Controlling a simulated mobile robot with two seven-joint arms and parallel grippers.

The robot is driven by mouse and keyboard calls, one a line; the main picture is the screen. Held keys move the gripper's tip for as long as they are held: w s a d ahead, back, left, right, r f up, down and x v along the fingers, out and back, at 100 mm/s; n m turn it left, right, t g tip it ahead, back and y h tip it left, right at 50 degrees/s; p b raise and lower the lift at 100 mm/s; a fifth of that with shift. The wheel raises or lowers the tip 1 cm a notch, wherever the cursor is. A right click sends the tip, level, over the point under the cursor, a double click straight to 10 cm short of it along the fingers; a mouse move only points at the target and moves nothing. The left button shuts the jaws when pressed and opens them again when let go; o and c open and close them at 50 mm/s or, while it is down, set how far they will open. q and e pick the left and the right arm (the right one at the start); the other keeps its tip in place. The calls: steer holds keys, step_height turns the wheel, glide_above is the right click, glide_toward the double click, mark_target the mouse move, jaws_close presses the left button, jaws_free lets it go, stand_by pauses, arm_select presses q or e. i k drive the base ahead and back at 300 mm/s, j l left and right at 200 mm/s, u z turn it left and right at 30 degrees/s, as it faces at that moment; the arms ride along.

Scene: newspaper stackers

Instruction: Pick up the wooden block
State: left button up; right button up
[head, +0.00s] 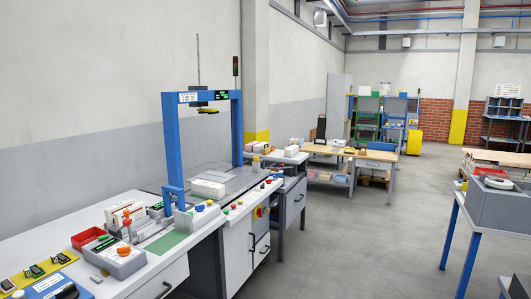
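I cannot make out a wooden block with certainty in the head view. Small items lie on the long white workbench (40,243) at the left, and some are too small to identify. Neither of my grippers is in view.
A blue gantry frame (168,138) stands on the bench, with a red tray (88,238) and a grey box with an orange knob (118,258) nearer. A wooden table (350,153) stands farther back. A blue-legged table (469,262) is at right. The grey floor (350,235) between is clear.

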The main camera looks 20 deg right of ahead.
mark_target(266, 150)
steer(key=i+l+z, duration=0.4)
steer(key=l, duration=0.15)
steer(key=i+l+z, duration=0.6)
steer(key=i+z, duration=0.25)
steer(key=i, duration=0.2)
steer(key=i+z, duration=0.35)
steer(key=i, duration=0.95)
steer(key=i+l+u, duration=0.1)
steer(key=i, duration=1.3)
steer(key=i+l+u, duration=0.1)
steer(key=i+u, duration=0.35)
steer(key=i, duration=0.9)
steer(key=i+z, duration=0.2)
steer(key=i, duration=0.5)
steer(key=i+j+z, duration=0.1)
steer(key=i+z, duration=0.15)
steer(key=i, duration=0.4)
steer(key=i+l+u, duration=0.1)
steer(key=i, duration=1.3)
